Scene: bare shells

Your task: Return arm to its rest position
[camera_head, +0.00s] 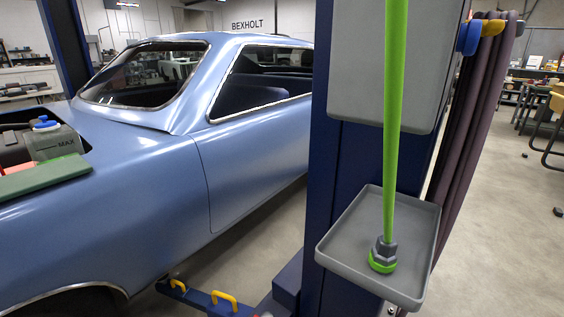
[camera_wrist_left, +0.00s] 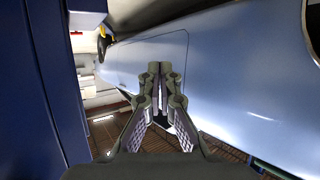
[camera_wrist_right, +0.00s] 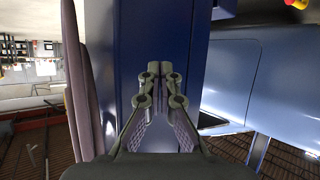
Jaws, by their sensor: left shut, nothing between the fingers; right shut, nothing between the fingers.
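My left gripper (camera_wrist_left: 160,72) shows in the left wrist view, shut and empty, its fingertips together. The blue car's side lies behind and to the right of it there. My right gripper (camera_wrist_right: 159,72) shows in the right wrist view, also shut and empty, in front of a dark blue post. Neither gripper nor arm shows in the head view, so their places relative to the car (camera_head: 160,180) and the tray cannot be told from there.
A blue lift post (camera_head: 345,155) stands right of the car. It carries a grey tray (camera_head: 335,245) with a hex nut (camera_head: 384,252) at the foot of a green rod (camera_head: 395,120). Dark hoses (camera_head: 480,120) hang at right. A capped reservoir (camera_head: 58,143) sits at far left. Floor at right is mostly open.

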